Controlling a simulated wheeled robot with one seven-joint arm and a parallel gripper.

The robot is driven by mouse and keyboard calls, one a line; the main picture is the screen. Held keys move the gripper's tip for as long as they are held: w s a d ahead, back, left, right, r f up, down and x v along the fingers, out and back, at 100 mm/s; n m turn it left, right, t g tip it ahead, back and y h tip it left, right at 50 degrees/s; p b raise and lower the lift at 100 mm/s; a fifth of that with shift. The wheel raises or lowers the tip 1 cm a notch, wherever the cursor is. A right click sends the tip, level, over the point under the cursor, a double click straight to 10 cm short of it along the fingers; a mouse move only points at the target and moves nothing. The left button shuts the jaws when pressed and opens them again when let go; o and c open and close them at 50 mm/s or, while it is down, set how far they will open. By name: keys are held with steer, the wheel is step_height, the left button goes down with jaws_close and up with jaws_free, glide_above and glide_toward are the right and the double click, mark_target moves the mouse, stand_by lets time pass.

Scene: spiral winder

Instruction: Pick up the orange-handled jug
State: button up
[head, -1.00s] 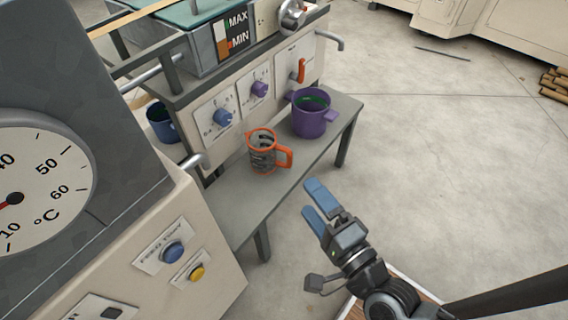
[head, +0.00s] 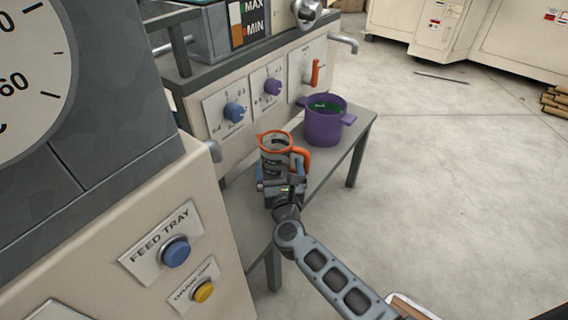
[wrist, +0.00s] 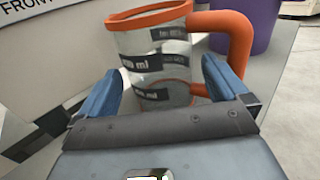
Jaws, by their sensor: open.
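The orange-handled jug (head: 276,150) stands upright on the grey bench (head: 336,158). It is clear with dark markings, an orange rim and an orange handle on its right side. My gripper (head: 279,176) is at the near side of the jug in the head view. In the wrist view the jug (wrist: 155,62) is just ahead, and the open blue fingers (wrist: 160,88) reach towards its two sides. The right finger lies by the lower end of the handle. Whether either finger touches the jug I cannot tell.
A purple pot (head: 323,122) with green contents stands on the bench to the right of the jug. Behind is a panel with a blue knob (head: 234,112), a purple knob (head: 272,87) and an orange lever (head: 315,72). A machine with a feed-tray button (head: 175,252) stands at left.

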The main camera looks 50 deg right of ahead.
mark_target(274, 147)
steer(key=b+x, duration=0.1)
steer(key=x, duration=0.4)
steer(key=shift+f, duration=0.15)
steer(key=shift+a, duration=0.1)
steer(key=shift+c, duration=0.2)
steer(key=c, duration=0.8)
